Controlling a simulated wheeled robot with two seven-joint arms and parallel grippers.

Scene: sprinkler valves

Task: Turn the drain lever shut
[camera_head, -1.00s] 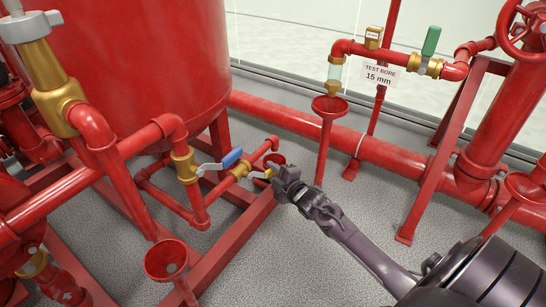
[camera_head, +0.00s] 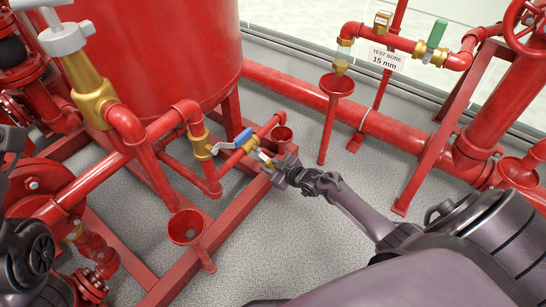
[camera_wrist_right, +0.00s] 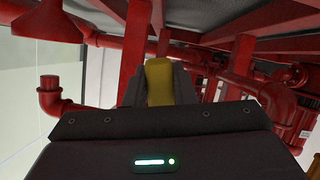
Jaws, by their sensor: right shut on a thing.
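The drain lever, with a yellow grip (camera_wrist_right: 160,82), sits between my right gripper's two fingers in the right wrist view. In the head view, my right gripper (camera_head: 275,170) is shut on its outer end. The fingers hide much of the grip. On the left of the head view, dark parts of my left arm (camera_head: 35,245) show, but I see no left fingertips.
Red funnels stand at the pipe's end (camera_head: 282,134) and lower left (camera_head: 187,227). A green-handled valve (camera_head: 436,34) is at upper right. Grey floor (camera_head: 300,240) is open in front.

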